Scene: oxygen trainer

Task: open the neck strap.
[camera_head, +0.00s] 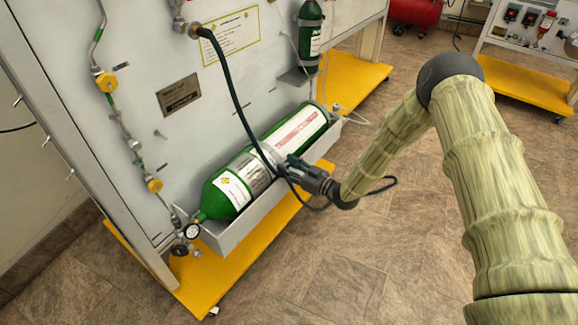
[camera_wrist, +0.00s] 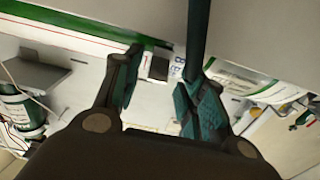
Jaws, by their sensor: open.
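A large green gas cylinder (camera_head: 228,192) with white labels lies tilted in a pale trough on the wall panel, its neck and gauge (camera_head: 192,231) at the lower left. A grey band (camera_head: 262,166) crosses its middle; I cannot tell whether this is the neck strap. My gripper (camera_head: 284,168) is at the cylinder's front side, beside this band. In the wrist view its fingers (camera_wrist: 166,72) are open, with a small black-and-white piece (camera_wrist: 158,67) visible between them. Whether a finger touches anything is unclear.
A dark hose (camera_head: 232,88) hangs from the panel down to my gripper and crosses close by the right finger in the wrist view (camera_wrist: 198,32). A trough (camera_head: 222,238) and yellow base (camera_head: 205,288) lie below. A smaller green cylinder (camera_head: 310,35) stands behind.

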